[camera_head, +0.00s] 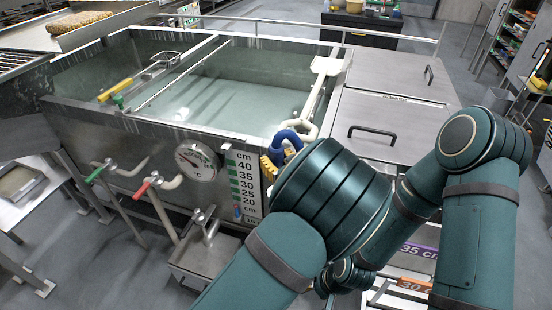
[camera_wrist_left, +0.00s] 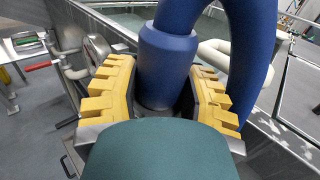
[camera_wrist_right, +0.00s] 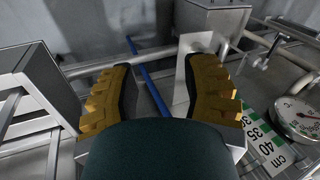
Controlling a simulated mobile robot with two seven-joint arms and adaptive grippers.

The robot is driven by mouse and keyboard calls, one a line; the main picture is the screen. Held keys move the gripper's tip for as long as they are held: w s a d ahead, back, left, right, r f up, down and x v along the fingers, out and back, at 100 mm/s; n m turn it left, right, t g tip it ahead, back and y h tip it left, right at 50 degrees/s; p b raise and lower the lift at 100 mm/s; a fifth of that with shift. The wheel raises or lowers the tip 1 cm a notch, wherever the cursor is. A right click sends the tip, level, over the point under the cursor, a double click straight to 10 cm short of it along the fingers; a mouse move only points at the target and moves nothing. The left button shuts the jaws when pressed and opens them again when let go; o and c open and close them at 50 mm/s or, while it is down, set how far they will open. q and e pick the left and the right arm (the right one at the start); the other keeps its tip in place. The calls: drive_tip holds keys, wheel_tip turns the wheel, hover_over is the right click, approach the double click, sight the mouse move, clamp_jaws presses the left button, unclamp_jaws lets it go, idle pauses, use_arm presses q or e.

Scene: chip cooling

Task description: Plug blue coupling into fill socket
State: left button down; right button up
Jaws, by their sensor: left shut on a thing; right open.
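The blue coupling (camera_wrist_left: 166,65) is a thick blue sleeve with a dark lower end, joined to a blue hose (camera_wrist_left: 248,45) that arches to the right. My left gripper (camera_wrist_left: 160,80) has its yellow fingers shut around the coupling's lower part. In the head view the blue hose (camera_head: 287,136) shows at the tank's front right corner, above a yellow finger of the left gripper (camera_head: 269,166); my arm hides the rest. My right gripper (camera_wrist_right: 163,72) is open, low by the tank's pipework. A thin blue line (camera_wrist_right: 146,80) shows between its fingers. I cannot make out the fill socket.
The water tank (camera_head: 75,112) fills the back left. A cream pipe (camera_head: 309,127) bends beside the hose. The round gauge (camera_head: 197,160), centimetre scale (camera_head: 244,186) and red-handled valve (camera_head: 146,187) are on its front. Steel lids (camera_head: 385,112) lie to the right.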

use_arm(q)
drive_tip(key=shift+f+b, duration=1.75)
drive_tip(key=shift+f, duration=0.9)
drive_tip(key=shift+f+b, duration=1.75)
drive_tip(key=shift+f, duration=1.1)
drive_tip(key=shift+c, duration=2.2)
unclamp_jaws()
drive_tip(key=shift+r, duration=0.1)
wheel_tip(320, 180, up, 10)
drive_tip(key=shift+f, duration=0.1)
